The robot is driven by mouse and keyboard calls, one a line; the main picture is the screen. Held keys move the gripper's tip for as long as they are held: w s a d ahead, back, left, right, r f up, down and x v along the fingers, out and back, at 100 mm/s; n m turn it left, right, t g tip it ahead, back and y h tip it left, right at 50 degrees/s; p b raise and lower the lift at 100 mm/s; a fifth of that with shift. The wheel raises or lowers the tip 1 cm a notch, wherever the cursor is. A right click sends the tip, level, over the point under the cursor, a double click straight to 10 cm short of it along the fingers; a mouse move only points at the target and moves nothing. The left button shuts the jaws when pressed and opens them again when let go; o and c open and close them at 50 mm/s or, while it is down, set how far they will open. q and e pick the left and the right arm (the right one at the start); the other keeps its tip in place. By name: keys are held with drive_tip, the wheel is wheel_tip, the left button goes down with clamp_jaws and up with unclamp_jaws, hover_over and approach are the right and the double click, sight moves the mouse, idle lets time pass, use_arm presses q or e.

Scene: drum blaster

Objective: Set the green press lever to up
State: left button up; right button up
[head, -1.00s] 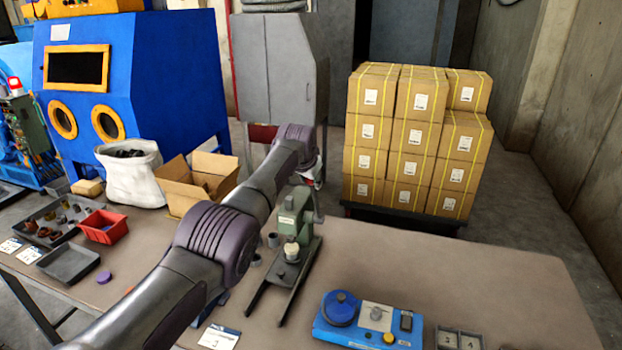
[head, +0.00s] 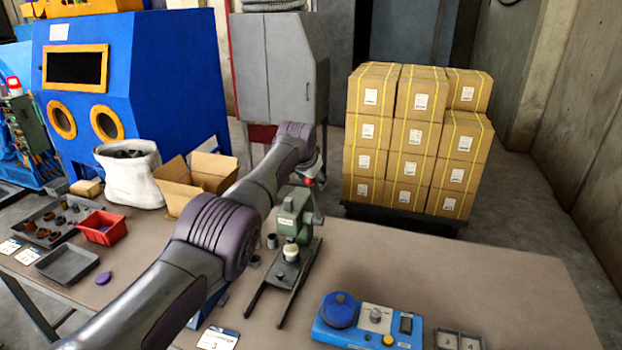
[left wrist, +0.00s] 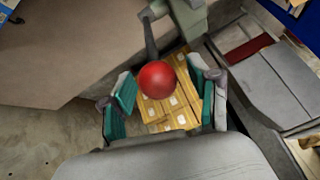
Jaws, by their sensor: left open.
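The green press (head: 295,218) stands upright on its dark forked base on the table. Its green body also shows at the top of the left wrist view (left wrist: 190,16). A dark lever rod (left wrist: 150,38) comes off it and ends in a red ball knob (left wrist: 156,80). My left gripper (left wrist: 160,71) is open, with one teal-padded finger on each side of the knob and visible gaps between. In the head view my left gripper (head: 314,184) is behind the press, mostly hidden by the press and my arm. My right gripper is not in view.
A blue control box (head: 368,322) sits at the table's front right. A cardboard box (head: 190,185), a white sack (head: 132,178) and a red bin (head: 103,228) stand on the left. Stacked cartons (head: 415,140) stand behind the table.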

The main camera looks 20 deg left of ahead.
use_arm(q)
drive_tip(key=shift+s+r, duration=0.1)
drive_tip(key=v, duration=1.1)
drive_tip(key=shift+s+r, duration=0.15)
drive_tip(key=shift+r, duration=0.2)
